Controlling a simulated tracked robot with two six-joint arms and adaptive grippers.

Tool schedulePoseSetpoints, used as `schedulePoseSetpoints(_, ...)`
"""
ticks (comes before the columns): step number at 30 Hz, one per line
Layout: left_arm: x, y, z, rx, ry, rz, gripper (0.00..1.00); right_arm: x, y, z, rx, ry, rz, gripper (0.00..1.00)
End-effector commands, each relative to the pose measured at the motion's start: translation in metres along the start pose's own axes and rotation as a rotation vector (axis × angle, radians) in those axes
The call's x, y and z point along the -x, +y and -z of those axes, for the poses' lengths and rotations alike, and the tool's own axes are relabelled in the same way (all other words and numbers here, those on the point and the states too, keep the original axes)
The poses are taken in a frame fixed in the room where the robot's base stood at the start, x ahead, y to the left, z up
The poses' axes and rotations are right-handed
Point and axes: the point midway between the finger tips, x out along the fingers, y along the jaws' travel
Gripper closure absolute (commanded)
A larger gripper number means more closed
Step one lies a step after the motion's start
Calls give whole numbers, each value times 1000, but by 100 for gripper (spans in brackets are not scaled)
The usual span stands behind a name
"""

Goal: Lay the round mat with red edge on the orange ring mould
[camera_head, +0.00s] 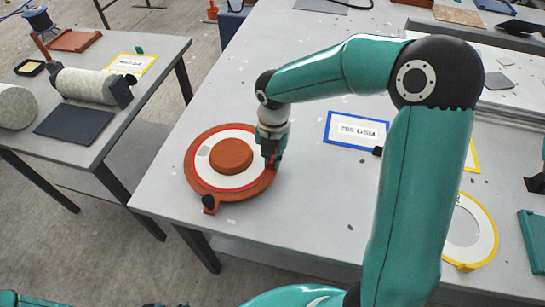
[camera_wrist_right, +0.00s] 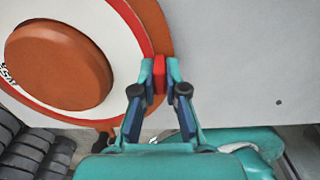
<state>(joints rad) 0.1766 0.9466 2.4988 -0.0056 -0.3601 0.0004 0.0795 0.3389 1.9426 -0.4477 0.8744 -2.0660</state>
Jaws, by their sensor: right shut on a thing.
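The orange ring mould (camera_head: 224,195) sits near the left edge of the grey table, with a raised round boss in its middle. The round white mat with red edge (camera_head: 207,172) lies over the mould, around the boss; in the right wrist view the white mat (camera_wrist_right: 118,62) also surrounds the boss (camera_wrist_right: 60,65). My right gripper (camera_head: 272,160) is at the mat's right edge. In the wrist view its fingers (camera_wrist_right: 159,76) are shut on the mat's red tab. Whether the mat touches the mould all round cannot be told. My left gripper does not show.
A blue-edged label card (camera_head: 356,130) lies right of the mould. A yellow-edged round mat (camera_head: 485,225) lies at the right, partly behind my right arm. A side table (camera_head: 150,95) at the left holds rolls and a dark sheet. The table between mould and card is clear.

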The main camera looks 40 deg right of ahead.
Motion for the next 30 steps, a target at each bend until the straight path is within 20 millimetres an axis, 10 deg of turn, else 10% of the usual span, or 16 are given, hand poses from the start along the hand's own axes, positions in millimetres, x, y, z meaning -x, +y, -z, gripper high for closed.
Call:
schedulePoseSetpoints(7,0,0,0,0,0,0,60,0,0,0,0,0,1,100)
schedulePoseSetpoints(13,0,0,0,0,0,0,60,0,0,0,0,0,1,59)
schedulePoseSetpoints(30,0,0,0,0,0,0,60,29,1,-1,0,-3,-3,59)
